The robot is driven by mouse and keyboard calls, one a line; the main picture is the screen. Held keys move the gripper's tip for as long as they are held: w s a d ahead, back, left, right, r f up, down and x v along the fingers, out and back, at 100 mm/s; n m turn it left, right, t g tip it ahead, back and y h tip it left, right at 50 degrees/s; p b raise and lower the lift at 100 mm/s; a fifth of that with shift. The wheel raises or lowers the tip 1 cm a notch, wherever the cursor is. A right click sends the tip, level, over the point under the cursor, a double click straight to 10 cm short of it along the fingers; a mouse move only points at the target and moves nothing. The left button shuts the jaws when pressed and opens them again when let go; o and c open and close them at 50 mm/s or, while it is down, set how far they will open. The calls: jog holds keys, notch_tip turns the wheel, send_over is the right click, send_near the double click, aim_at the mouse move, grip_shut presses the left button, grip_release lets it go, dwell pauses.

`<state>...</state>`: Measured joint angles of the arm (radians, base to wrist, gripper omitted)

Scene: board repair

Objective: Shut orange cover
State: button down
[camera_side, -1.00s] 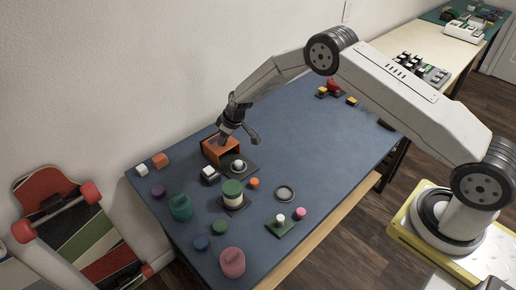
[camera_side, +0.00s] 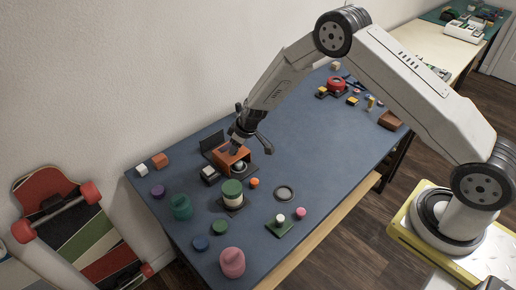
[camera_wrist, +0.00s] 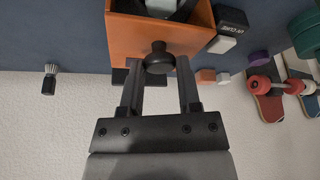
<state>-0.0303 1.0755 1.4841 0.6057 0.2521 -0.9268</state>
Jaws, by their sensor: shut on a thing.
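The orange cover (camera_side: 228,159) is a box-like hood on a dark base plate (camera_side: 212,142), which shows bare behind and left of it. A pale round knob (camera_side: 240,167) shows at the cover's open front side, partly under it. In the wrist view the cover (camera_wrist: 125,37) fills the top, with a grey part (camera_wrist: 162,7) inside it. My gripper (camera_side: 236,146) is at the cover's rear top. In the wrist view, my gripper (camera_wrist: 159,62) has its fingers on either side of the cover's black handle knob (camera_wrist: 158,55), shut on it.
A black block with a white key (camera_side: 209,173) stands close beside the cover. A green-topped cylinder (camera_side: 232,192) and an orange button (camera_side: 254,182) are in front. The middle of the blue table (camera_side: 310,130) is clear.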

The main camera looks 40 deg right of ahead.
jog(key=shift+s+a, duration=0.15)
jog(key=shift+s, duration=1.85)
jog(key=shift+c, duration=1.5)
grip_release()
jog(key=shift+r, duration=0.15)
jog(key=v, duration=0.7)
jog(key=shift+r, duration=0.2)
jog(key=shift+s+r, duration=0.1)
jog(key=shift+s, duration=0.05)
